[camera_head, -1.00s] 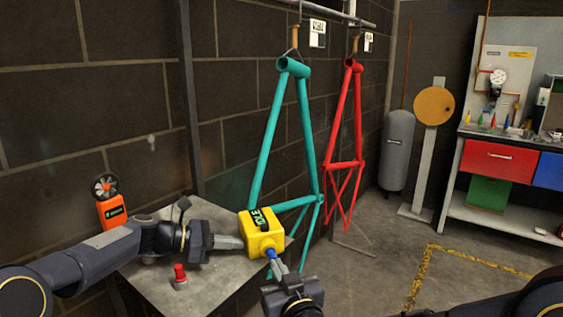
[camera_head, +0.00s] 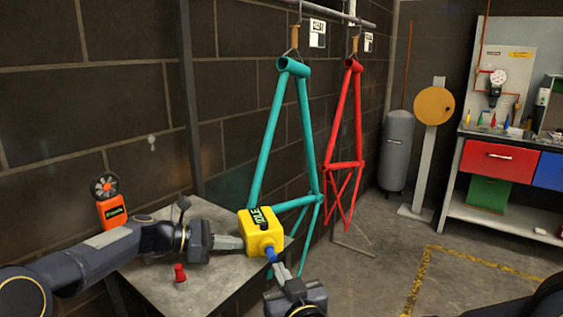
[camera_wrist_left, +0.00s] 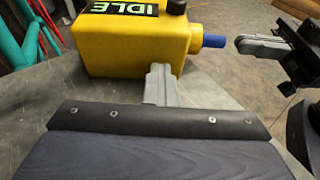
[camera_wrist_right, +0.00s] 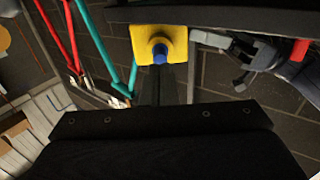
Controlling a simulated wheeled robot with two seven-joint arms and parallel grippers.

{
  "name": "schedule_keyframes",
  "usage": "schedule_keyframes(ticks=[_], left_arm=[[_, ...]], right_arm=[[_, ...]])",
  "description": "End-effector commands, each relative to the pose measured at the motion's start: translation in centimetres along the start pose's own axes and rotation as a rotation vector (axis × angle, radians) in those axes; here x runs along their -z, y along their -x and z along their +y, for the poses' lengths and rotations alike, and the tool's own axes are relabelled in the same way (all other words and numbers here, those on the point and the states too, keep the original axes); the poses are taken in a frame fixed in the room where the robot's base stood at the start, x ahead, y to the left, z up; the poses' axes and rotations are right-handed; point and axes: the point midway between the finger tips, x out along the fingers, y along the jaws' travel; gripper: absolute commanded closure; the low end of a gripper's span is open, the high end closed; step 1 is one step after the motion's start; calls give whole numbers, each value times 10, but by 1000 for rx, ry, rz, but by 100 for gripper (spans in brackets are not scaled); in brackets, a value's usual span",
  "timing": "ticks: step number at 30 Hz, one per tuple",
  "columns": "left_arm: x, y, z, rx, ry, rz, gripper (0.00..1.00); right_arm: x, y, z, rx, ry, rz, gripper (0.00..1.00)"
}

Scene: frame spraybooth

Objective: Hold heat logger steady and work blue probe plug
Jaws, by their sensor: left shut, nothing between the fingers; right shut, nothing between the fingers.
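The heat logger (camera_head: 262,238) is a yellow box at the edge of a grey table; its dark display reads IDLE in green in the left wrist view (camera_wrist_left: 125,40). The blue probe plug (camera_head: 271,254) sits in the logger's side, facing my right gripper; it also shows in the left wrist view (camera_wrist_left: 213,41) and right wrist view (camera_wrist_right: 160,54). My left gripper (camera_head: 240,243) is shut, its fingertips against or very near the logger's side, not around it. My right gripper (camera_head: 279,266) is shut and empty; the left wrist view shows a gap between its tips and the plug.
An orange device with a fan (camera_head: 110,203) stands at the table's back left. Teal (camera_head: 310,150) and red (camera_head: 356,110) frames hang behind the logger. Floor to the right is open.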

Motion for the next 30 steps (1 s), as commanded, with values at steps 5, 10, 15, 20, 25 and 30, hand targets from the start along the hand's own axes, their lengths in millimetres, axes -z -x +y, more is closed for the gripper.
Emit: schedule_keyframes(ticks=[5,10,15,20,25,30], left_arm=[[0,0,0,0,0,0,100],[0,0,0,0,0,0,100],[0,0,0,0,0,0,100],[0,0,0,0,0,0,100],[0,0,0,0,0,0,100],[0,0,0,0,0,0,100]], right_arm=[[0,13,0,-1,-1,1,100],[0,19,0,0,-1,1,100],[1,42,-1,2,0,2,100],[1,78,0,1,0,3,100],[1,110,0,2,0,3,100],[0,129,0,0,-1,2,100]])
